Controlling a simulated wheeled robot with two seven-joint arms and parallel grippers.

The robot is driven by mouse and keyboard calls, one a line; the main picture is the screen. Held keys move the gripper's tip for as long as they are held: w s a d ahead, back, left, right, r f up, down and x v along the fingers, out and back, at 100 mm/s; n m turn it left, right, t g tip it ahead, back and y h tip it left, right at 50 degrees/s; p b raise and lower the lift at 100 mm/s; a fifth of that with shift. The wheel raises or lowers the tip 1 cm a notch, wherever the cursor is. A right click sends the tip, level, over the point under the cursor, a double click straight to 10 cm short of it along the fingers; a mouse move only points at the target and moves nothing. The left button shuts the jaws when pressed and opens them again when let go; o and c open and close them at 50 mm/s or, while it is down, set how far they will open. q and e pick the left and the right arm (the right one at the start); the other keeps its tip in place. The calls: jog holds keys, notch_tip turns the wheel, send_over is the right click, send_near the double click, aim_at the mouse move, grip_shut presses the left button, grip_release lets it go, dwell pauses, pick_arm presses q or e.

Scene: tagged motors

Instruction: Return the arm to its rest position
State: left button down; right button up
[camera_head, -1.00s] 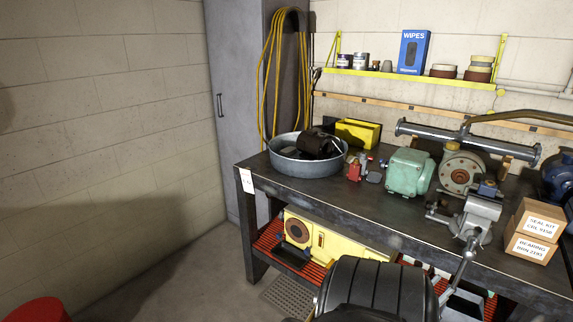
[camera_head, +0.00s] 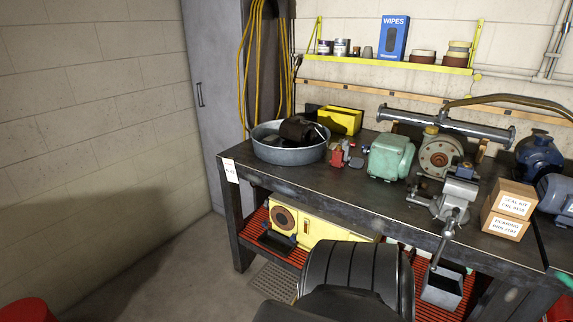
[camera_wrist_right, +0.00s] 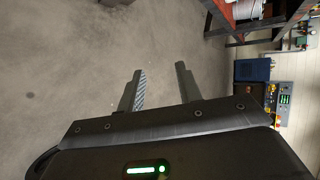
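My right gripper (camera_wrist_right: 160,75) shows in the right wrist view. Its two fingers stand apart with nothing between them, and bare concrete floor lies beyond them. No gripper shows in the head view. A black ribbed part of my arm (camera_head: 357,275) is at the bottom of the head view, in front of the bench's lower shelf. My left gripper is not seen in either view.
A dark workbench (camera_head: 300,194) holds a round metal tub (camera_head: 290,155), a green motor (camera_head: 390,157), a vise (camera_head: 455,195) and cardboard boxes (camera_head: 508,210). In the right wrist view, a blue box (camera_wrist_right: 252,70) stands at the right.

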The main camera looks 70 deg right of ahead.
jog(key=w+a+f+m+t+y, duration=0.2)
jog(key=w+a+f+m+t, duration=0.3)
jog(key=w+a+m, duration=0.3)
jog(key=w+a+f+m+t+y, duration=0.2)
jog(key=w+a+f+m+t, duration=0.3)
jog(key=w+a, duration=0.7)
jog(key=w+m+t, duration=0.1)
jog(key=m+t, duration=0.1)
jog(key=m, duration=0.2)
jog(key=shift+w, duration=0.15)
jog(key=shift+a, duration=0.1)
